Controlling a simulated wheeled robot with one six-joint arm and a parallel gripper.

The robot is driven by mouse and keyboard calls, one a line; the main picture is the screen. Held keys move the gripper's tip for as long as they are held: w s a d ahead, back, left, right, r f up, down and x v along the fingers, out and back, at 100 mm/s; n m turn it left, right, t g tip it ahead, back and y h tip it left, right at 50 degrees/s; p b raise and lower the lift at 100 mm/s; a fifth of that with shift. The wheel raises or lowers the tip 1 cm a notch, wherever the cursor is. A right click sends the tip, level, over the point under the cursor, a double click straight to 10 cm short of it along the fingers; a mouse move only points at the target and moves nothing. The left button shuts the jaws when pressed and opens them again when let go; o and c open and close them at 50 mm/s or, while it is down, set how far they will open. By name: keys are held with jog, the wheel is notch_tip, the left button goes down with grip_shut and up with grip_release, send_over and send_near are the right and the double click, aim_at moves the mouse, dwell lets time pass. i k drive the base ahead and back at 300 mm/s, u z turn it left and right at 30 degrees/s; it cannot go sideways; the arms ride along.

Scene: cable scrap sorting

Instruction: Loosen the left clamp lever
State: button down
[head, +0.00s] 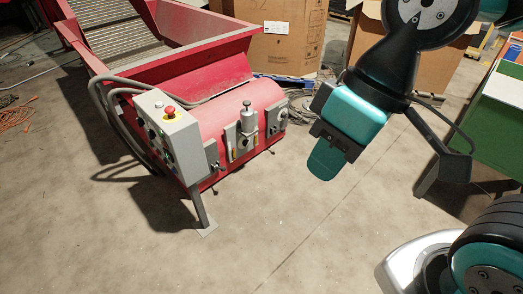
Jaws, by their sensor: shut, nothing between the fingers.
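The red machine (225,115) stands at the left centre with a rounded red housing at its front. The left clamp lever (214,166) seems to be the small dark part on a grey plate at the housing's lower left, beside the control box; its exact position is too small to tell. Another clamp-like fitting (281,119) sits at the housing's right end. My gripper (325,165) is teal and black, points down, and hangs in the air to the right of the machine, apart from it. It is shut and empty.
A grey control box (168,137) with a red emergency button stands on a post left of the lever. A central fitting (247,125) with an upright black-topped knob is between the clamps. Cardboard boxes (285,38) stand behind. A green bin (500,115) is at right. The front floor is clear.

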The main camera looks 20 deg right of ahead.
aim_at(223, 169)
jog(key=z, duration=0.45)
jog(key=i, duration=0.7)
jog(key=u, duration=0.5)
jog(key=i, duration=0.75)
jog(key=u, duration=0.85)
